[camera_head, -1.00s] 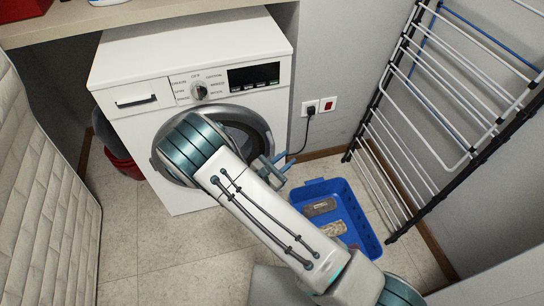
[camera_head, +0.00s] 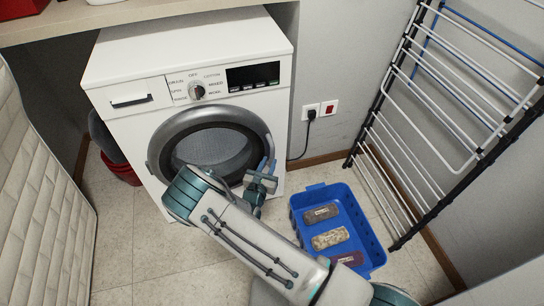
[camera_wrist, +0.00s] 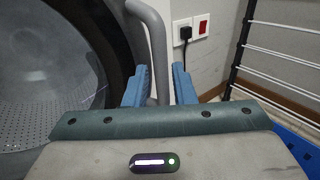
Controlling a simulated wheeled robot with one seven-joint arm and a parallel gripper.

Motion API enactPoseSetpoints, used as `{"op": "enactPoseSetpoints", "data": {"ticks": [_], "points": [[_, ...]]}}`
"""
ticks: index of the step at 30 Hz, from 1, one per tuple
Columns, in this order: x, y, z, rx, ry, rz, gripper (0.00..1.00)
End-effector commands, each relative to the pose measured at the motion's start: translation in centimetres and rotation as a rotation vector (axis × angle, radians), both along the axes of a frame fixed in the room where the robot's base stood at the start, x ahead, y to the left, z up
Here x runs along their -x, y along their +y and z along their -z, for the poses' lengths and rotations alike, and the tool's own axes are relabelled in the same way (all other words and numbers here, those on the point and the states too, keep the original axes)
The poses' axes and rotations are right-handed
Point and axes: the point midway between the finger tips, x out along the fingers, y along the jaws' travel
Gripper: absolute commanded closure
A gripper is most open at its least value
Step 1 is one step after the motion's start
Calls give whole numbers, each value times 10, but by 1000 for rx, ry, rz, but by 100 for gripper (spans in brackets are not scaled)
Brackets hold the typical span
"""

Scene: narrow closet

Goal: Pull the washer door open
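The white washer (camera_head: 190,52) stands against the back wall. Its round, grey-rimmed door (camera_head: 160,140) with a glass window looks shut; its lower right part is hidden by my arm. The grey door handle (camera_wrist: 157,35) is a curved bar at the door's right side. My gripper (camera_head: 267,164) is at the right edge of the door. In the wrist view my gripper (camera_wrist: 160,72) has its two blue fingers apart, with the handle's lower part running between them. The handle lies nearer the left finger, and a gap shows to the right finger.
A blue bin (camera_head: 377,246) with several wrapped items sits on the floor right of the washer. A drying rack (camera_head: 418,150) leans at the right wall. A plugged-in socket (camera_head: 312,114) is behind. A red bucket (camera_head: 122,172) stands left, near a pale tiled panel (camera_head: 40,190).

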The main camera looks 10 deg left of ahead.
Motion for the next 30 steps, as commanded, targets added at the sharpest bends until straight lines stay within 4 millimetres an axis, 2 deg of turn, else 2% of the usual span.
{"op": "enactPoseSetpoints", "data": {"ticks": [3,9,20,23,30], "points": [[-22,-5,2,-1,-1,2,77],[-43,-9,1,0,0,1,77],[-48,-10,0,0,0,1,77],[-48,-10,0,0,0,1,100],[-44,-8,0,-1,1,3,100]]}}
